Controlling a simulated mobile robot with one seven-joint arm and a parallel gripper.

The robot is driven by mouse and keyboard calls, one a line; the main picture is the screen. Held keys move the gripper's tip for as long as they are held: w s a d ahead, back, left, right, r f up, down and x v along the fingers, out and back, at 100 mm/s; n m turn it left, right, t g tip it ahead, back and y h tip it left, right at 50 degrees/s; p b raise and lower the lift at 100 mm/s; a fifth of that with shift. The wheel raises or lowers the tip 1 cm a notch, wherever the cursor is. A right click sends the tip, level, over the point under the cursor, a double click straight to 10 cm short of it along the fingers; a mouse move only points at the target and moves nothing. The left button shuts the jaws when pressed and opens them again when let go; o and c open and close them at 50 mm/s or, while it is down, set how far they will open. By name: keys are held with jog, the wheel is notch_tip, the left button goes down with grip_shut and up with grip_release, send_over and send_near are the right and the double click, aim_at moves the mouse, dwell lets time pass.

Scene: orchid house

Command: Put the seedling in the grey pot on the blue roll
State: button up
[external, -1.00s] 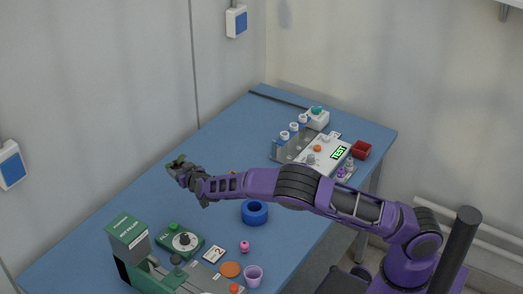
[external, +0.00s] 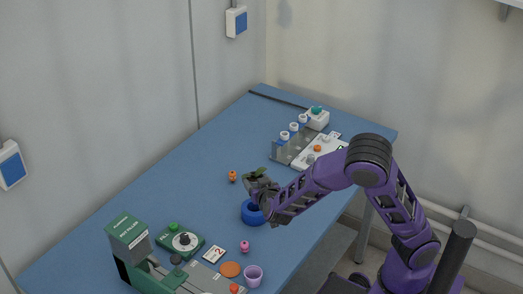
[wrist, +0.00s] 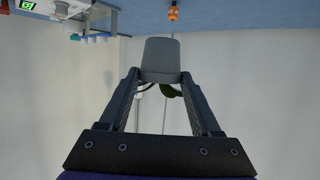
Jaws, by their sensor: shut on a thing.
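The grey pot (wrist: 160,58) is clasped between the fingers of my gripper (wrist: 161,80) in the wrist view. Green leaves of the seedling (wrist: 171,91) show just past the pot, between the fingers. In the external view the seedling (external: 255,173) shows as dark green leaves at the tip of my gripper (external: 259,187). The blue roll (external: 250,217) lies on the table just below my gripper, partly hidden by it. The pot appears held above the roll; the exact gap cannot be told.
A small orange figure (external: 232,176) stands left of my gripper. A pink figure (external: 245,246), a lilac cup (external: 253,276) and a green device (external: 181,243) are nearer the front. A rack with white-and-blue tubes (external: 287,147) stands behind. The table's left middle is clear.

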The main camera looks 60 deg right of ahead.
notch_tip(320, 180, down, 7)
jog(key=shift+f+b, duration=0.2)
jog(key=shift+b, duration=0.9)
jog(key=shift+f, duration=0.15)
jog(key=o, duration=1.4)
jog(key=shift+a+r, duration=0.1)
jog(key=shift+r, duration=0.2)
jog(key=p+v, duration=0.3)
jog(key=v, duration=0.8)
jog(key=shift+s+a+r, duration=0.1)
jog(key=shift+s+a, duration=0.15)
jog(key=shift+s, duration=0.05)
